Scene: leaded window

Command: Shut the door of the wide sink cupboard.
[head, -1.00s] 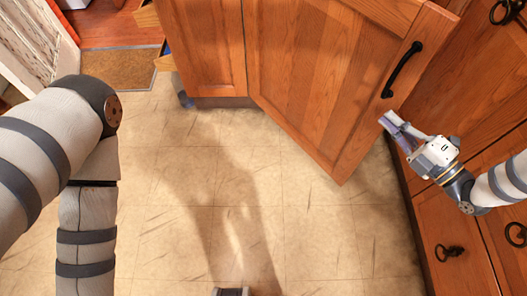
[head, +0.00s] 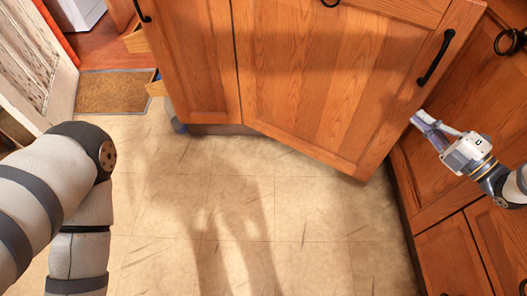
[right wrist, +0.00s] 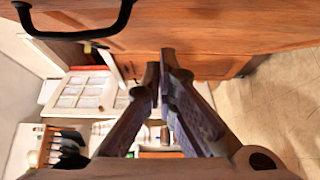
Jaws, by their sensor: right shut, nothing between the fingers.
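The wide sink cupboard door (head: 310,85) is wooden with a black bar handle (head: 435,57) near its free right edge. It stands partly open, its lower free corner sticking out over the floor. My right gripper (head: 419,119) is shut and empty at the right of the door, its fingertips close to the free edge below the handle. In the right wrist view, the shut fingers (right wrist: 168,58) point at the door (right wrist: 215,40), with the handle (right wrist: 75,30) at upper left. I cannot tell whether they touch the wood. My left gripper is out of view.
Wooden drawer fronts (head: 450,260) with black pulls stand close at the right, near my right arm. An open drawer (head: 155,85) juts out at the left, beyond the neighbouring door (head: 192,60). A brown mat (head: 113,92) lies farther off. The tiled floor (head: 240,220) is clear.

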